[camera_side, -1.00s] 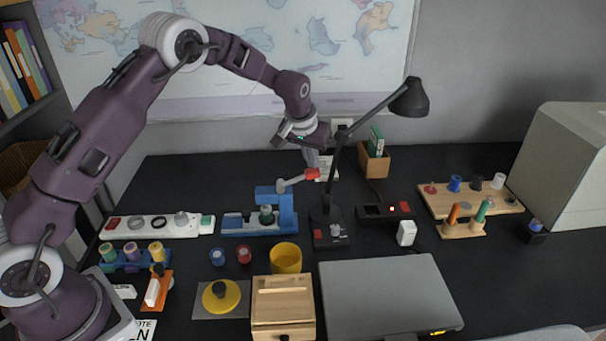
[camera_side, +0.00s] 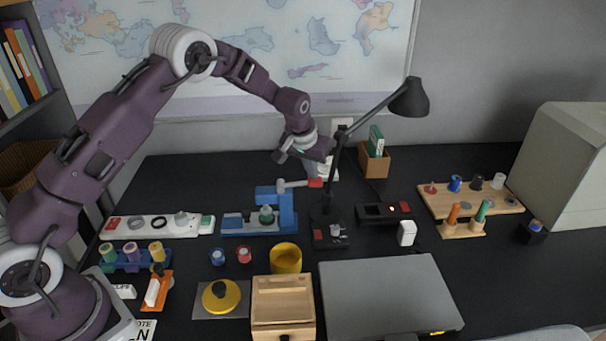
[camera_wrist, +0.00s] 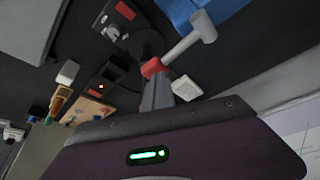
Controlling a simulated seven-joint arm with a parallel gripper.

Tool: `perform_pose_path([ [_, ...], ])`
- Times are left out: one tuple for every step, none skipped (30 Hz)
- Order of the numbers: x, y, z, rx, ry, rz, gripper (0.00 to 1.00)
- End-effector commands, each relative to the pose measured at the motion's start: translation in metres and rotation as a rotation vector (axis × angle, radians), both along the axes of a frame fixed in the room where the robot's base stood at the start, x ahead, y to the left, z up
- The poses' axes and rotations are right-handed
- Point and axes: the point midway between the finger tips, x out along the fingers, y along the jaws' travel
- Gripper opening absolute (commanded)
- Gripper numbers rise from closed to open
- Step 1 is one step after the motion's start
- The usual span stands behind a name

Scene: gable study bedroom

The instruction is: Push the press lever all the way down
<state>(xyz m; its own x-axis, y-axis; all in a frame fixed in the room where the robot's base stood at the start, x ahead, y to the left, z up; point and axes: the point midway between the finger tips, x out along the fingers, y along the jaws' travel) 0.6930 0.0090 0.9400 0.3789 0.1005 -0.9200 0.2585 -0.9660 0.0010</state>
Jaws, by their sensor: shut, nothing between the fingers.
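The blue press (camera_side: 287,211) stands on the black desk at mid-picture. Its grey lever (camera_side: 293,184) sticks out to the right, close to level, and ends in a red tip (camera_side: 315,183). My gripper (camera_side: 316,175) is shut and empty, pointing down, with its fingertips at the red tip from above; they appear to touch it. In the wrist view the shut fingers (camera_wrist: 156,84) end at the red tip (camera_wrist: 153,68), and the grey lever (camera_wrist: 190,40) runs to the blue press body (camera_wrist: 185,10). A pale green-grey piece (camera_side: 266,214) sits in the press.
A black desk lamp (camera_side: 333,180) stands just right of the lever, close to my gripper. A wooden box with a green item (camera_side: 374,165) is behind it. A grey laptop-like slab (camera_side: 388,295) is in front.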

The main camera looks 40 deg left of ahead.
Motion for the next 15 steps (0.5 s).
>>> perform_pose_path([
  [-0.0021,0.0007,-0.0041,0.001,0.007,0.001,0.00],
  [-0.0021,0.0007,-0.0053,0.001,0.008,0.001,0.00],
  [-0.0023,0.0007,-0.0068,0.001,0.008,0.001,0.00],
  [-0.0024,0.0008,-0.0078,0.001,0.008,0.001,0.00],
  [-0.0024,0.0009,-0.0083,0.001,0.008,0.001,0.00],
  [-0.0024,0.0010,-0.0081,0.001,0.009,0.002,0.00],
  [-0.0025,0.0011,-0.0081,0.001,0.010,0.002,0.00],
  [-0.0026,0.0012,-0.0081,0.001,0.010,0.002,0.00],
  [-0.0026,0.0013,-0.0081,0.001,0.010,0.002,0.00],
  [-0.0027,0.0012,-0.0082,0.001,0.010,0.002,0.00],
  [-0.0027,0.0013,-0.0082,0.001,0.010,0.002,0.00],
  [-0.0026,0.0014,-0.0077,0.001,0.010,0.002,0.00],
  [-0.0025,0.0014,-0.0066,0.001,0.010,0.002,0.00],
  [-0.0023,0.0014,-0.0048,0.001,0.009,0.002,0.00],
  [-0.0022,0.0014,-0.0014,0.001,0.009,0.002,0.00],
])
